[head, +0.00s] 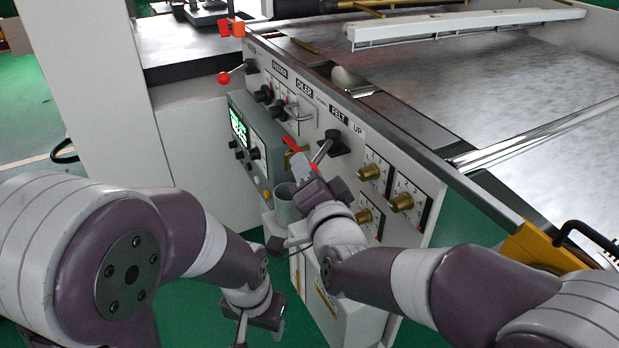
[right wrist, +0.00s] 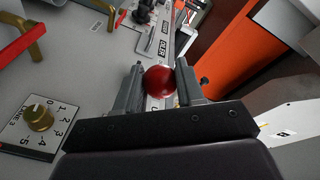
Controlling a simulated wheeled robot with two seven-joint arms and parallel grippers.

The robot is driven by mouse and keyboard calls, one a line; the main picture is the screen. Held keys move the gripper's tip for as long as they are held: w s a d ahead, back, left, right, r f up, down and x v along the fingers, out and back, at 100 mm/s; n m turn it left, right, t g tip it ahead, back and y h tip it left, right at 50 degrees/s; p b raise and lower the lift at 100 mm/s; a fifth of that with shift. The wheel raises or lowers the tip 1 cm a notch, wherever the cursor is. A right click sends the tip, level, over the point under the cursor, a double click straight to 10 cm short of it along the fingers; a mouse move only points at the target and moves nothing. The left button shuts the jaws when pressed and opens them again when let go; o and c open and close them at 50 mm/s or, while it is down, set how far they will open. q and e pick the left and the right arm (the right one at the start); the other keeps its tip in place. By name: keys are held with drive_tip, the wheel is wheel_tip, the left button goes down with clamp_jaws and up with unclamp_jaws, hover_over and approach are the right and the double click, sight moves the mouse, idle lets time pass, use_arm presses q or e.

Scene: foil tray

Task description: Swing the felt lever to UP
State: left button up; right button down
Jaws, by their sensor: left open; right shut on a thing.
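The felt lever (head: 322,151) is on the side panel below the FELT label, which has DOWN on its left and UP on its right. Its dark hub (head: 333,140) shows, and its rod slants down and left from there, toward the DOWN side. My right gripper (head: 307,172) is at the rod's lower end; it hides the knob in the head view. In the right wrist view, a red ball knob (right wrist: 160,80) sits between the two fingers of my right gripper (right wrist: 160,84), which is shut on it. My left gripper (head: 262,320) is open and empty, low in front of the panel.
A red handle on brass posts (head: 291,145) is close left of my right gripper; it also shows in the wrist view (right wrist: 22,42). Numbered dials with brass knobs (head: 370,172) are to the right. A green-screen box (head: 255,145) and a grey cup (head: 287,203) are to the left.

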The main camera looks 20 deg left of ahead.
drive_tip(key=shift+d+f, duration=0.1)
drive_tip(key=shift+f, duration=0.15)
drive_tip(key=c, duration=1)
unclamp_jaws()
drive_tip(key=shift+o, duration=1.3)
drive_tip(key=shift+w+d, duration=0.1)
drive_tip(key=shift+w, duration=0.1)
drive_tip(key=shift+r, duration=0.1)
drive_tip(key=shift+s, duration=0.1)
drive_tip(key=shift+s+r, duration=0.1)
drive_tip(key=shift+s, duration=0.1)
drive_tip(key=p+v, duration=0.1)
drive_tip(key=v, duration=1.1)
drive_tip(key=shift+d, duration=0.15)
